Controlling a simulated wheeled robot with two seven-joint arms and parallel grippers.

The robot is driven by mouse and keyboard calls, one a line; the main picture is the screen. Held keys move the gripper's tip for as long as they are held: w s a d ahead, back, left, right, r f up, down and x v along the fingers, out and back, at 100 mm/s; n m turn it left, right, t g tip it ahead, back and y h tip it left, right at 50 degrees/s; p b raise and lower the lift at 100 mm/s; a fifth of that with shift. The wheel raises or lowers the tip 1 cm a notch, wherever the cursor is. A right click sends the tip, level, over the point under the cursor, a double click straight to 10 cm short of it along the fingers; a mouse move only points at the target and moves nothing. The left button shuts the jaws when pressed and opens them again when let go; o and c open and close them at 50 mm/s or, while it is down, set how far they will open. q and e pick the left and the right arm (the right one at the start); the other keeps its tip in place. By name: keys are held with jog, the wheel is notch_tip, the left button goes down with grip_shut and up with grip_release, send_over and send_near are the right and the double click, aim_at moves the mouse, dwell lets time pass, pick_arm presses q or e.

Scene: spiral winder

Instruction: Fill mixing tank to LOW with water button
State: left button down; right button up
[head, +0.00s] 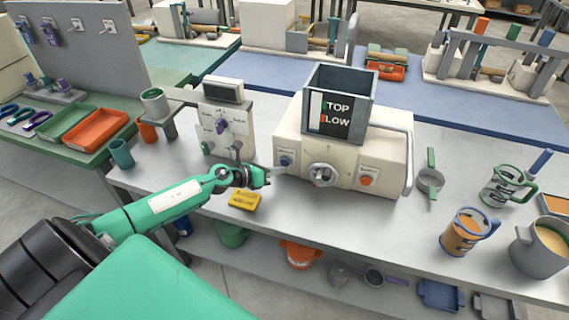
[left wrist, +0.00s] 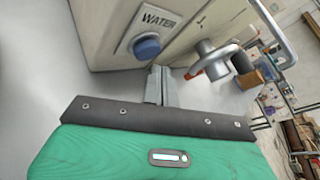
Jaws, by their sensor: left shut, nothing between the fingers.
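The mixing machine (head: 345,150) is a cream box on the grey bench, carrying an open dark grey tank (head: 366,92) marked TOP and LOW. A pale upright strip (head: 316,108) runs beside the marks; I cannot make out a water level. The blue water button (head: 285,161) is on the machine's front left; it also shows in the left wrist view (left wrist: 147,46), under the word WATER. My left gripper (head: 278,171) is shut and empty, just in front of and below the button. Its fingertips (left wrist: 160,72) look apart from the button. My right gripper is not in view.
A grey valve handle (head: 322,175) and an orange button (head: 366,181) are on the machine's front. A yellow block (head: 244,200) lies near my left gripper. A control post (head: 225,125) stands left. Jugs (head: 467,232) and a strainer (head: 430,180) stand right.

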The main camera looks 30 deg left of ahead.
pick_arm(q)
jog(key=shift+w, duration=0.15)
jog(key=shift+w+a, duration=0.1)
jog(key=shift+w, duration=0.2)
